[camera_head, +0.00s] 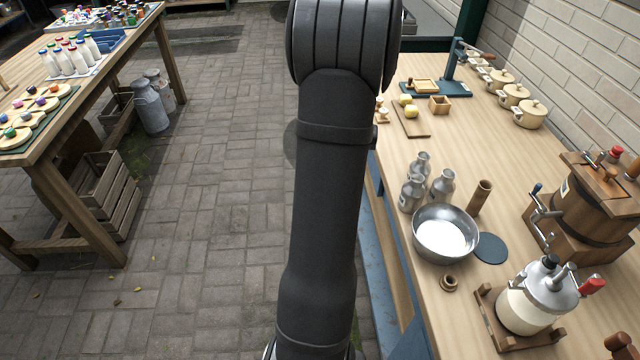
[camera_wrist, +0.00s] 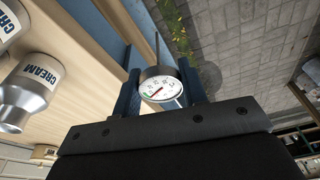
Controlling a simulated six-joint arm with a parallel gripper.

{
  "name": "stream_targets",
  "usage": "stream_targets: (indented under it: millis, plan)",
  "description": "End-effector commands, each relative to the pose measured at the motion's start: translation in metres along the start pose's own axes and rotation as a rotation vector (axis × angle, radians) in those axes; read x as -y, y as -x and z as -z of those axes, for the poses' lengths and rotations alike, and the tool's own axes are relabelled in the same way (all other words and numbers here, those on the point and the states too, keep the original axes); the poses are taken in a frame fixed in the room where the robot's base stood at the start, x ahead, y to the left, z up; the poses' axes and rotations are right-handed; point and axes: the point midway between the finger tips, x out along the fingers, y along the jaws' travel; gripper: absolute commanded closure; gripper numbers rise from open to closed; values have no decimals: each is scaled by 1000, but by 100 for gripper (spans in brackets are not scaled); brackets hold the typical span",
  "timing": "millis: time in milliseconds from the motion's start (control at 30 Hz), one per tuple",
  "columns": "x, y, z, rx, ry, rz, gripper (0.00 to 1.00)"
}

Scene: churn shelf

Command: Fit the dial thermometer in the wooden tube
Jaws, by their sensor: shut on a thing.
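The dial thermometer (camera_wrist: 160,87) shows in the wrist view, with a round white face and a thin stem that points away from me. My gripper (camera_wrist: 156,64) is shut on it, with a dark blue finger on each side of the dial. The head view shows my dark arm but neither the gripper nor the thermometer, which the arm hides. The wooden tube (camera_head: 481,197) stands upright on the wooden bench, behind the metal bowl. The tube is not recognisable in the wrist view.
The steel bowl (camera_head: 445,234) with white content stands close to the tube. Small metal cans (camera_head: 414,192) stand left of it; cans marked CREAM (camera_wrist: 28,92) show in the wrist view. A dark round disc (camera_head: 490,248), a glass churn (camera_head: 532,297) and a wooden churn (camera_head: 592,208) are to the right.

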Motion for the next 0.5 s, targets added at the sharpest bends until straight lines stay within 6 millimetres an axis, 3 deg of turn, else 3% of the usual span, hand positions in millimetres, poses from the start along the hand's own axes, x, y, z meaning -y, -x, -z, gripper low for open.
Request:
stream_targets:
  millis: [33, 233, 500]
  plan:
    - [-21, 19, 9, -8, -29, -7, 76]
    - [-92, 88, 25, -7, -118, -25, 76]
    - [-191, 171, 11, -4, -252, -53, 76]
